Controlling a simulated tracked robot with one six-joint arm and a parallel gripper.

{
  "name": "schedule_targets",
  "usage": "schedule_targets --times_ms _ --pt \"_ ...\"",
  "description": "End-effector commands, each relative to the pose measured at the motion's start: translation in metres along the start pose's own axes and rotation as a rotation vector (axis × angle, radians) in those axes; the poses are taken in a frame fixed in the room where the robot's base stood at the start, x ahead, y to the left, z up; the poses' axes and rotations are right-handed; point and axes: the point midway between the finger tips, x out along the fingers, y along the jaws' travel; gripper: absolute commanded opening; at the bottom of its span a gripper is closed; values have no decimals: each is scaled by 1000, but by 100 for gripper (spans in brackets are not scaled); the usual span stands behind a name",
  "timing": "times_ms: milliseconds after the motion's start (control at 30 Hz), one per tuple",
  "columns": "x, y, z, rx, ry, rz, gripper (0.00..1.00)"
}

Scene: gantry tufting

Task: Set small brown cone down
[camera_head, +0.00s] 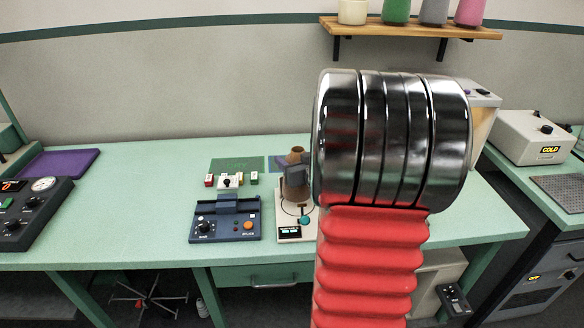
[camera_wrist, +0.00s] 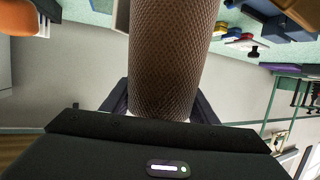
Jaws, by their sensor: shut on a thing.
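The small brown cone (camera_head: 297,155) stands roughly upright in my gripper (camera_head: 295,180), which is shut on it. In the wrist view the cone (camera_wrist: 172,55) shows a brown mesh-like surface and runs up out of the picture between the dark fingers. In the head view the cone is over or on a cream device (camera_head: 292,232) with a dark display and a teal knob. The gripper and my arm hide part of the cone and device, so I cannot tell whether the cone's base touches it.
A blue control box (camera_head: 225,222) stands just left of the device. Small coloured blocks (camera_head: 230,181) and a green mat (camera_head: 238,164) lie behind it. A purple mat (camera_head: 58,163) and gauge box (camera_head: 32,208) are at left. The green table (camera_head: 140,190) between is clear.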

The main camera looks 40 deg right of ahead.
Motion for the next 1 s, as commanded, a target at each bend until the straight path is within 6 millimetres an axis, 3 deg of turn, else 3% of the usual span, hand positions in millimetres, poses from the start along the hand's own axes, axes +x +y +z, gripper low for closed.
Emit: schedule_targets --times_ms 200,600,633,900,1000 --pt "8 0 24 2 -3 -1 25" --pt "9 -1 28 0 0 -1 25" --pt "9 -1 29 0 -1 -1 54" --pt "9 -1 29 0 -1 -1 72" --pt "9 -1 29 0 -1 -1 72"
